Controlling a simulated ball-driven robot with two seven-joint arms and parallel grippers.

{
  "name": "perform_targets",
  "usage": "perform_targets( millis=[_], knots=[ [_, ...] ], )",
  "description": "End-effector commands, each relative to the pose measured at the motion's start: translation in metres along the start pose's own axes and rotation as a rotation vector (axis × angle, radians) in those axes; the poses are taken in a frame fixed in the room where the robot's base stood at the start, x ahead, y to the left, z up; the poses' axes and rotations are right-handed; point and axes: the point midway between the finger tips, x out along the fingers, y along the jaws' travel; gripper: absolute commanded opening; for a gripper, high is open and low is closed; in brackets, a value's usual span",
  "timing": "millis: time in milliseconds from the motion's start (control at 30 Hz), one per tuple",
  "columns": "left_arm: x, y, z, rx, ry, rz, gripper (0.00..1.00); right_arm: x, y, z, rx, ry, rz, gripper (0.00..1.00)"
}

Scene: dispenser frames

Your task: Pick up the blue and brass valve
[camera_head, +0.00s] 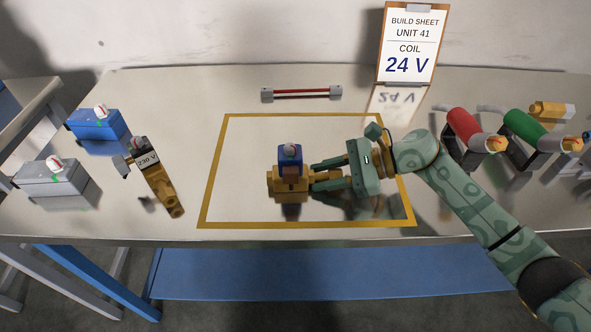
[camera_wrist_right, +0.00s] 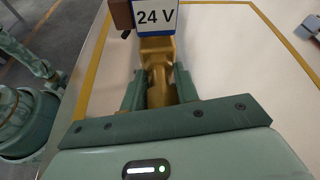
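The blue and brass valve (camera_head: 290,153) stands upright inside the yellow outline in the middle of the table. It has a blue block on top and a brass body below. In the right wrist view its brass stem (camera_wrist_right: 162,88) lies between my fingers, and a "24 V" label (camera_wrist_right: 156,17) faces me. My right gripper (camera_head: 316,178) reaches in from the right, one finger on each side of the brass stem. Whether the fingers press on it is unclear. My left gripper is out of view.
A brass "230 V" valve (camera_head: 160,178), a blue box (camera_head: 93,125) and a grey box (camera_head: 48,178) lie at left. Red (camera_head: 465,127) and green (camera_head: 527,127) cylinders are on stands at right. A red bar (camera_head: 300,92) and a "24 V" sign (camera_head: 410,45) stand behind.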

Motion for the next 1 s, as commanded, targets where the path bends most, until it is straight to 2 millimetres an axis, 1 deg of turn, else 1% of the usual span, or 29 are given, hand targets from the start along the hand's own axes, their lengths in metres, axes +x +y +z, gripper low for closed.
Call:
perform_targets(
  millis=[267,367,467,567,667,800,833,900,1000],
  knots=[
    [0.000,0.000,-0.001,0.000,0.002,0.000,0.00,-0.001,-0.001,0.002,-0.002,-0.002,-0.001,0.00],
    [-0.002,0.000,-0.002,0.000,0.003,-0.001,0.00,-0.003,-0.002,0.006,-0.003,-0.002,-0.001,0.00],
    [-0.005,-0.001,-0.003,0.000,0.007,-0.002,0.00,-0.007,-0.004,0.016,-0.006,-0.001,-0.002,0.00],
    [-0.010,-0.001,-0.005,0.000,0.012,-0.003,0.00,-0.014,-0.007,0.033,-0.008,-0.001,-0.002,0.00],
    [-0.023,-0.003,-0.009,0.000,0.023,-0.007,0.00,-0.022,0.006,0.058,-0.011,-0.002,0.000,0.00],
    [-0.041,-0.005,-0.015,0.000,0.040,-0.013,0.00,-0.034,0.028,0.100,-0.012,-0.002,-0.001,0.00],
    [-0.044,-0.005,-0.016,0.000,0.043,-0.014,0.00,-0.036,0.033,0.107,-0.011,-0.001,-0.001,0.00],
    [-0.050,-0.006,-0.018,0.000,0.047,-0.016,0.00,-0.036,0.053,0.116,-0.007,-0.001,0.001,0.00],
    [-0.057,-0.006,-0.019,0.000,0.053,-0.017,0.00,-0.038,0.074,0.130,-0.006,-0.001,0.000,0.00]
  ],
)
